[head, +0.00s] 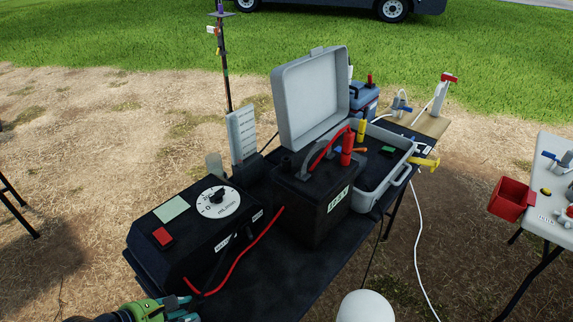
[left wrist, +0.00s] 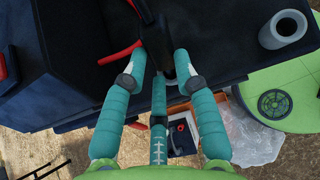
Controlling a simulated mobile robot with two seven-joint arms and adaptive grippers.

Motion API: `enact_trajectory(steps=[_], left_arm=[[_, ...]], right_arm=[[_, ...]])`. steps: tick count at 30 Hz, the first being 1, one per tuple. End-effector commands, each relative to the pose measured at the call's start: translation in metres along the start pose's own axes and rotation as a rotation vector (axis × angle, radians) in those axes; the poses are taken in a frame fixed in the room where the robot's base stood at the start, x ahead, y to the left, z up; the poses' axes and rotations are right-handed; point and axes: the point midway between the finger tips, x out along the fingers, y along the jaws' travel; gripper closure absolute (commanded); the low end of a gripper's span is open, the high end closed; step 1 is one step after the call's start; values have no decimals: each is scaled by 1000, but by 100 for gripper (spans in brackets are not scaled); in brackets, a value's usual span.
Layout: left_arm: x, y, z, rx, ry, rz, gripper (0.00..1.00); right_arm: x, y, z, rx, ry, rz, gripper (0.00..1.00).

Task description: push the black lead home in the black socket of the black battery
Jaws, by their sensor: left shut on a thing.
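The black battery (head: 322,205) stands on the dark table, with a grey carry handle on top. A red plug (head: 347,150) stands upright at its right side, with a red cable arching from it. A dark post (head: 286,164) shows at the battery's left top corner; I cannot tell whether it is the black socket. My left gripper (head: 180,304) is at the near left table edge, well apart from the battery. In the left wrist view its teal fingers (left wrist: 160,75) are closed around a dark piece, apparently the black lead (left wrist: 182,62). Its tip is unclear. My right gripper is out of view.
A black control box (head: 190,228) with a white dial stands left of the battery. A red cable (head: 250,246) runs between them. An open grey case (head: 310,98) stands behind the battery. A side table with a red bin (head: 511,199) is at right.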

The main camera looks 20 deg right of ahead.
Motion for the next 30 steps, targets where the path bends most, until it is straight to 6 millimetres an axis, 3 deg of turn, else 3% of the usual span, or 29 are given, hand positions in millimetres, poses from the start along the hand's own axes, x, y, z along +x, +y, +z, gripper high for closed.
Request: enact_trajectory(steps=[30], left_arm=[[-24,-13,65,1,0,1,97]], right_arm=[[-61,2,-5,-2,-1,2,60]])
